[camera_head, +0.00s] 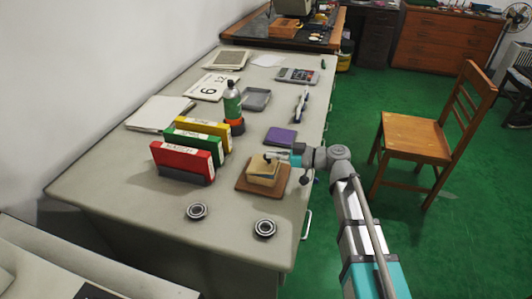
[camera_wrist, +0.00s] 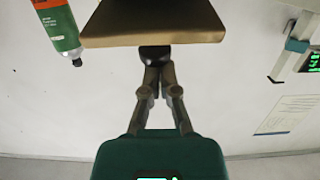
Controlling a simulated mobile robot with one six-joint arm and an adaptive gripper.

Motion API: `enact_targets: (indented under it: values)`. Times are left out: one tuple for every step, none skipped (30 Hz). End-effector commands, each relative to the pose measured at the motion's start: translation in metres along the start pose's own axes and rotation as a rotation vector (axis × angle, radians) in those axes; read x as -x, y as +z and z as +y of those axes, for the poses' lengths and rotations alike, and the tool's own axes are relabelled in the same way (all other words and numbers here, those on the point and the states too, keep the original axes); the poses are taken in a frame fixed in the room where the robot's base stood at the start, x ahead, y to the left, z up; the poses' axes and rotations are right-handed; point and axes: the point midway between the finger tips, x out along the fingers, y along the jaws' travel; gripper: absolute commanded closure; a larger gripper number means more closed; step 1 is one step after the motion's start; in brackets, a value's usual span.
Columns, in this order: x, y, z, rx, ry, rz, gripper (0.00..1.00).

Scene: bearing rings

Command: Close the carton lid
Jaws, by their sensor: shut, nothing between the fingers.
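A small tan carton (camera_head: 261,174) sits on a brown board (camera_head: 246,187) near the front right of the desk. Its lid seems to stand partly raised, but the angle is too small to tell. My gripper (camera_head: 271,157) is at the top of the carton, reaching in from the right. In the wrist view my gripper (camera_wrist: 157,62) is shut, with its fingertips together at a dark rounded part just under a brown flat panel (camera_wrist: 155,25), which looks like the lid. Whether they touch is hard to tell. The rest of the carton is hidden there.
Two bearing rings (camera_head: 264,228) (camera_head: 197,211) lie in front of the board. Red, green and yellow binders (camera_head: 182,160) stand to the left. The desk's front left is clear.

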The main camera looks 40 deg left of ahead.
Motion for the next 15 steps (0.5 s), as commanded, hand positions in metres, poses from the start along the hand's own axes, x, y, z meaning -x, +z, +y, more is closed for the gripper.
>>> enact_targets:
  values:
    - [0.0007, 0.0040, -0.0005, 0.000, 0.000, 0.000, 1.00]
    - [0.0012, 0.0048, -0.0005, 0.000, -0.001, 0.000, 1.00]
    - [0.0017, 0.0057, -0.0006, 0.000, -0.001, 0.000, 1.00]
    - [0.0021, 0.0063, -0.0006, 0.000, -0.001, 0.000, 1.00]
    - [0.0024, 0.0068, -0.0007, 0.000, -0.001, 0.000, 1.00]
    - [0.0028, 0.0073, -0.0008, 0.000, -0.002, 0.000, 1.00]
    - [0.0030, 0.0075, -0.0009, 0.000, -0.002, 0.000, 1.00]
    - [0.0031, 0.0077, -0.0008, 0.000, -0.002, 0.000, 1.00]
    - [0.0033, 0.0079, -0.0009, 0.000, -0.002, 0.000, 1.00]
    - [0.0033, 0.0079, -0.0009, 0.000, -0.002, 0.000, 1.00]
    - [0.0034, 0.0080, -0.0009, 0.000, -0.002, 0.000, 1.00]
    - [0.0034, 0.0079, -0.0010, 0.000, -0.003, 0.000, 1.00]
    - [0.0034, 0.0079, -0.0010, 0.000, -0.003, 0.000, 1.00]
    - [0.0033, 0.0078, -0.0010, 0.000, -0.003, 0.000, 1.00]
    - [0.0032, 0.0078, -0.0011, 0.000, -0.003, 0.000, 1.00]
